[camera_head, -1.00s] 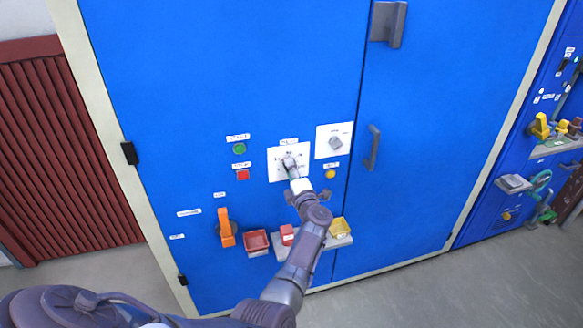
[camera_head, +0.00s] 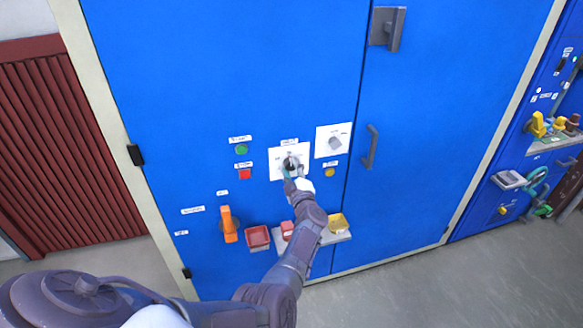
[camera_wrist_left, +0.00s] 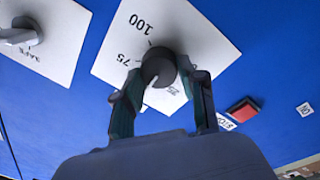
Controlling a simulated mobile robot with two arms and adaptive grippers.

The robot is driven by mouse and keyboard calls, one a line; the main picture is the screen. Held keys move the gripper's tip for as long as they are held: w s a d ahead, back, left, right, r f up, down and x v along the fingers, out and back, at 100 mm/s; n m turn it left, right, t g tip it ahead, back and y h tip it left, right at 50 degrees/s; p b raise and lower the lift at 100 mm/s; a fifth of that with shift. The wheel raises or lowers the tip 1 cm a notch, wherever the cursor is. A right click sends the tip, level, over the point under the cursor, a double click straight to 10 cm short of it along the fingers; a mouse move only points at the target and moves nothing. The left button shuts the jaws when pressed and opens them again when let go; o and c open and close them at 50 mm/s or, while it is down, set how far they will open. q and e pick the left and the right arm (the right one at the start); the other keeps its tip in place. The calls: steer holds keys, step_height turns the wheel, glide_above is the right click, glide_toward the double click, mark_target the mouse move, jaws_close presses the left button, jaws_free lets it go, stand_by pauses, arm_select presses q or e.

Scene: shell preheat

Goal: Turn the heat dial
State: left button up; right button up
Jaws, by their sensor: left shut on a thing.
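The heat dial is a dark round knob (camera_wrist_left: 159,66) on a white plate (camera_wrist_left: 112,56) with printed numbers, 100 and 75 among them. In the head view its plate (camera_head: 275,170) is on the blue cabinet's left door, and my gripper partly covers the dial. My left gripper (camera_wrist_left: 163,79) has one finger on each side of the knob and is shut on it. It also shows in the head view (camera_head: 290,171), reaching up to the plate from below. The dial's exact setting cannot be read. My right gripper is not in view.
A second white plate with a grey knob (camera_head: 335,143) is just right of the dial. A green button (camera_head: 241,150) and a red button (camera_head: 245,174) are to its left.

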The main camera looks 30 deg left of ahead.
arm_select(q)
steer(key=shift+m, duration=0.4)
steer(key=o, duration=1.1)
steer(key=shift+o, duration=0.2)
steer(key=shift+f, duration=0.1)
